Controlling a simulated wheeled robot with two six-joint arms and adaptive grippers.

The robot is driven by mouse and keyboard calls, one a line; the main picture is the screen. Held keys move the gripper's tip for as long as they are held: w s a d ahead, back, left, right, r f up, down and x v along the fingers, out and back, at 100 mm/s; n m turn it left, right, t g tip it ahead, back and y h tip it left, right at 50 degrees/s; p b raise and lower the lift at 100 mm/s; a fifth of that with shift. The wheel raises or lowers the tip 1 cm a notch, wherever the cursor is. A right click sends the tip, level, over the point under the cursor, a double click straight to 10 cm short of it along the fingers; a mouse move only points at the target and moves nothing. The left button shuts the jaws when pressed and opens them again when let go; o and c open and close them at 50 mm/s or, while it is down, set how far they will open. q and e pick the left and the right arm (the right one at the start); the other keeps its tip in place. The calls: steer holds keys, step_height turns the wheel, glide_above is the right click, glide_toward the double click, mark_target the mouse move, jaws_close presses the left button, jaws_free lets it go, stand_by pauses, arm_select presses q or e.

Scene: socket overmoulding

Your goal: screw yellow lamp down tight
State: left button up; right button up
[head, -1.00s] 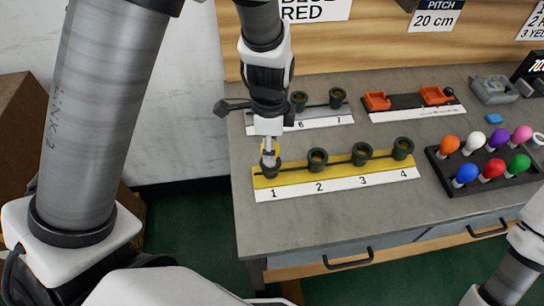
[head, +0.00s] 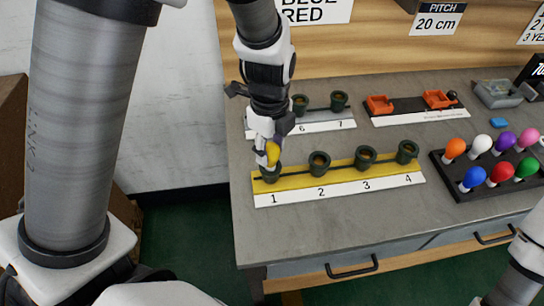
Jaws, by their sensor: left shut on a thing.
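The yellow lamp (head: 273,153) is at socket 1 (head: 268,175), the leftmost dark green socket on the yellow strip (head: 335,172). Only part of the bulb shows between the fingers, and its base is hidden, so I cannot tell how deep it sits. My left gripper (head: 267,155) comes down from above and is shut on the yellow lamp, right over socket 1. Sockets 2 (head: 319,163), 3 (head: 365,157) and 4 (head: 407,151) look empty. My right gripper is not in view; only part of that arm shows at the lower right.
A black rack (head: 483,196) with several coloured lamps stands at the right. Behind the yellow strip is a grey strip with sockets 6 (head: 300,104) and 7 (head: 339,101). Orange holders (head: 379,105) stand farther back. The grey bench top (head: 330,217) in front is clear.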

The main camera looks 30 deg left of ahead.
arm_select(q)
steer(key=shift+f+m, duration=0.2)
steer(key=shift+m, duration=0.6)
steer(key=shift+r+m, duration=0.15)
steer(key=shift+m, duration=0.25)
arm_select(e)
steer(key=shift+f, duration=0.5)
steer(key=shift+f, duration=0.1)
arm_select(q)
steer(key=shift+f+m+b, duration=0.2)
steer(key=shift+m+b, duration=0.45)
steer(key=shift+m, duration=0.15)
steer(key=shift+m+b, duration=0.3)
steer(key=shift+m, duration=0.6)
steer(key=shift+r+m, duration=0.15)
steer(key=shift+m, duration=0.45)
steer(key=o, duration=1.1)
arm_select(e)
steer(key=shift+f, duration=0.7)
